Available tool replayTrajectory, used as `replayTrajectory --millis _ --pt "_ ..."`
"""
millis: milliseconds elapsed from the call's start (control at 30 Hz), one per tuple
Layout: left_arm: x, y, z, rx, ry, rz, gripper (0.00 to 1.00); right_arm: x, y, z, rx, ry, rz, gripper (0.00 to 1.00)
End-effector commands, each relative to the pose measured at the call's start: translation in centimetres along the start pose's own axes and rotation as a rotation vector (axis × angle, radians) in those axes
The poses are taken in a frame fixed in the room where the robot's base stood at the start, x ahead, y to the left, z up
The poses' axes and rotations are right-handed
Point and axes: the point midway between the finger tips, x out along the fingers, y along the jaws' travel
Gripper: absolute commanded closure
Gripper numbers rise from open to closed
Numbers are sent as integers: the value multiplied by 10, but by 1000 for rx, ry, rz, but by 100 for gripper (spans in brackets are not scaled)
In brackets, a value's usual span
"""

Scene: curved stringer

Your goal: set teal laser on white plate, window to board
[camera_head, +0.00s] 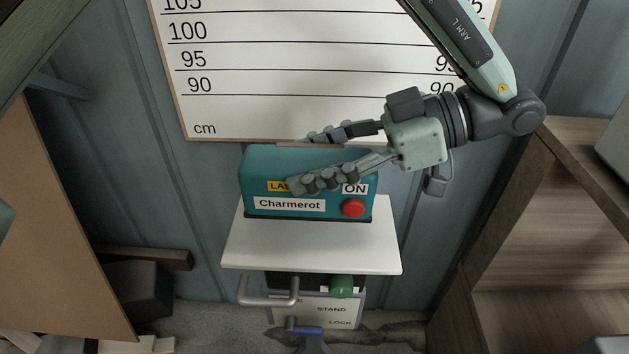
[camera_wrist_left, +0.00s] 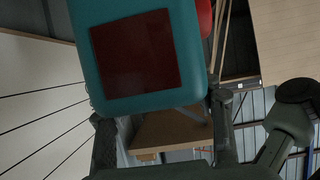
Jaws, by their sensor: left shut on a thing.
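The teal laser (camera_head: 258,170) is a box with a "Charmerot" label and a red button on the side facing the head camera. It stands upright over the white plate (camera_head: 311,245); I cannot tell whether its base touches the plate. My left gripper (camera_head: 308,160), on the arm marked ARM L, reaches in from the right and is shut on the laser, one finger across its front and one behind. In the left wrist view the laser (camera_wrist_left: 88,40) shows a dark red square panel facing the wrist. The board (camera_head: 280,115) with a cm scale is behind. My right gripper is out of view.
Below the plate is a stand with a "STAND LOCK" label (camera_head: 332,310), a grey handle (camera_head: 268,300) and a green knob (camera_head: 342,285). A brown panel (camera_head: 60,220) leans at left. Wooden shelving (camera_head: 530,260) stands at right. Plate space shows in front of the laser.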

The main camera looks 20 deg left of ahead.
Motion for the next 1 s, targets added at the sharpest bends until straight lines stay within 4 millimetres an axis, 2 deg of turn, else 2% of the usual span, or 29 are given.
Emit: replayTrajectory --millis 367,767,800,967,1000 --pt "13 2 36 2 1 -2 96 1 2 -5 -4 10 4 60" --pt "15 2 41 -1 1 0 96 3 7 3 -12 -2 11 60" --pt "16 2 42 -1 -1 0 44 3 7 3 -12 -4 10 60" --pt "15 2 42 -1 0 1 25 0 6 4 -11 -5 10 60" --pt "15 2 42 -1 0 1 25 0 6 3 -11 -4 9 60"
